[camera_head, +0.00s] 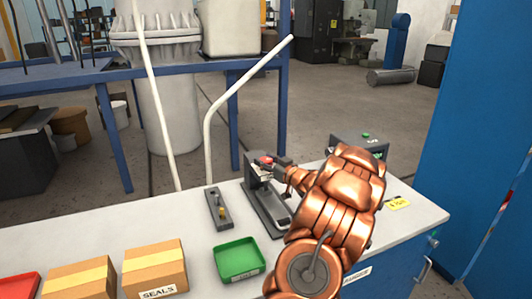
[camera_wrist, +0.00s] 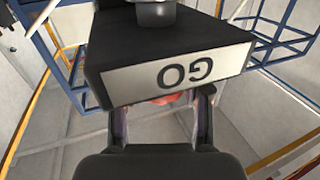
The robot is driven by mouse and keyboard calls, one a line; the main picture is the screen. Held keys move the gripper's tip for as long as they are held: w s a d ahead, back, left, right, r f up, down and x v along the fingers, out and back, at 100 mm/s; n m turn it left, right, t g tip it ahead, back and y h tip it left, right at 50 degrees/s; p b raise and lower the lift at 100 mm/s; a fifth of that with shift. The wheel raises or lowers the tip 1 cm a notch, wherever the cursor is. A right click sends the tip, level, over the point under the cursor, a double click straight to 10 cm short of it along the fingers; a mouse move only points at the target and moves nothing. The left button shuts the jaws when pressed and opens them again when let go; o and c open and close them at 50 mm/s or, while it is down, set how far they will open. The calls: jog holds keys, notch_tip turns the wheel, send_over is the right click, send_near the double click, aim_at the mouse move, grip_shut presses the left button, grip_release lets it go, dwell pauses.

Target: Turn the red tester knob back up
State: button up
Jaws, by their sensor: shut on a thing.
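The red tester knob (camera_head: 266,159) shows as a small red patch at the top of the dark tester stand (camera_head: 268,207) on the bench. My gripper (camera_head: 280,167) reaches it from the right and is shut on it. In the wrist view the red knob (camera_wrist: 165,99) sits between my two fingertips (camera_wrist: 163,98), mostly hidden under the tester's dark head. A white plate marked "GO" (camera_wrist: 180,76) appears upside down on that head, just above the fingers. The knob's exact angle cannot be told.
A grey block with pegs (camera_head: 218,208) stands left of the tester. A green tray (camera_head: 239,259), a "SEALS" carton (camera_head: 155,268) and a red tray (camera_head: 18,288) lie further left. A dark box (camera_head: 360,143) stands behind my arm. A blue cabinet (camera_head: 475,120) rises at right.

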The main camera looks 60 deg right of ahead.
jog(key=shift+d+r+n+t+y+p, duration=0.15)
jog(key=shift+n+y+p, duration=0.3)
jog(key=shift+y+p, duration=0.3)
jog(key=shift+a+r+n+t+y+p, duration=0.15)
jog(key=shift+n+y+p, duration=0.3)
jog(key=shift+y+p, duration=0.3)
jog(key=shift+f+n+y+p, duration=0.2)
jog(key=shift+n+y+p, duration=0.6)
jog(key=shift+y+p, duration=0.25)
jog(key=shift+n+y, duration=0.4)
jog(key=shift+y, duration=0.25)
jog(key=o, duration=1.2)
jog(key=shift+f, duration=0.1)
jog(key=shift+s, duration=0.15)
jog(key=s, duration=0.4)
jog(key=s+d, duration=0.1)
jog(key=s, duration=0.6)
jog(key=shift+s+d, duration=0.15)
jog(key=shift+s, duration=0.2)
